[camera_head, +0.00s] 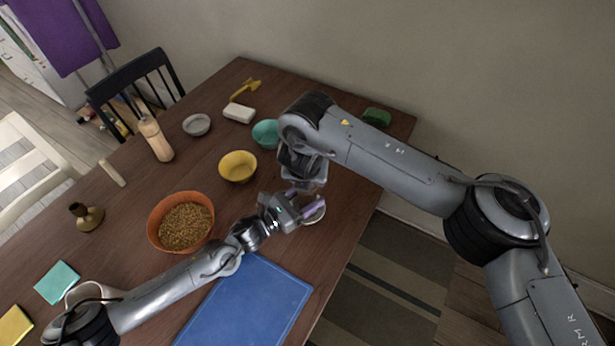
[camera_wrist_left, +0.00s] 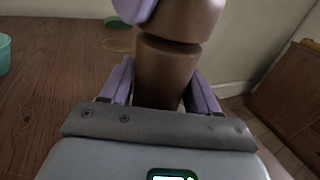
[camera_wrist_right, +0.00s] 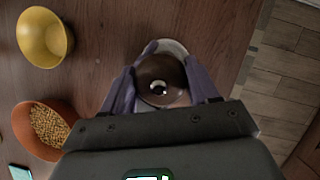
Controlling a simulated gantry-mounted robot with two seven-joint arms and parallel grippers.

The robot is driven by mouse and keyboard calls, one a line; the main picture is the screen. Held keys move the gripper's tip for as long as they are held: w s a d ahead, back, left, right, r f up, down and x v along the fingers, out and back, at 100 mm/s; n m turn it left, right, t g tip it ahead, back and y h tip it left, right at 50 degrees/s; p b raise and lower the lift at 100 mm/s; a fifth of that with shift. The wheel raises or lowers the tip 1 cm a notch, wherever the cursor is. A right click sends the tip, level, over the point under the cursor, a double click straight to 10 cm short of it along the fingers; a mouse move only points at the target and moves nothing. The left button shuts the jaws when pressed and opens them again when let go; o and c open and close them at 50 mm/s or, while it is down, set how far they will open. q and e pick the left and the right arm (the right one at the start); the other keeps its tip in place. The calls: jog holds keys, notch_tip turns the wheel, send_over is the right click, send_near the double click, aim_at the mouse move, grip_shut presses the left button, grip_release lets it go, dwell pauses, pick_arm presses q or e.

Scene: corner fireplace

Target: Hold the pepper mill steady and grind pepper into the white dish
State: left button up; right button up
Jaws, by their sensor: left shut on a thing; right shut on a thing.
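The brown pepper mill (camera_wrist_left: 168,72) stands roughly upright in the left wrist view, with a neck between its body and its rounded top. My left gripper (camera_head: 302,207) is shut around the mill's lower body. My right gripper (camera_wrist_right: 162,88) is shut on the top of the mill, seen from above as a round brown cap with a shiny spot. In the head view the mill is mostly hidden by my grippers. The white dish (camera_head: 316,215) is partly hidden under them, near the table's right edge. Its rim shows beyond the mill in the right wrist view (camera_wrist_right: 173,46).
An orange bowl of grains (camera_head: 156,222), a yellow bowl (camera_head: 238,167) and a teal bowl (camera_head: 265,133) stand nearby. A blue board (camera_head: 245,305) lies in front. A tan bottle (camera_head: 156,140) stands farther left. The wooden table (camera_head: 215,90) ends just right of the dish.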

jog(key=m+h, duration=0.1)
jog(key=m, duration=0.3)
jog(key=shift+a+m+h, duration=0.1)
jog(key=shift+m+h, duration=0.2)
jog(key=shift+h, duration=0.1)
jog(key=shift+f+m+g+h, duration=0.1)
jog(key=shift+m+g+h, duration=0.3)
jog(key=shift+m, duration=0.7)
jog(key=shift+m+g+h, duration=0.3)
jog(key=shift+m+g, duration=0.2)
jog(key=shift+m, duration=0.6)
jog(key=o, duration=1)
jog(key=shift+v, duration=3.8)
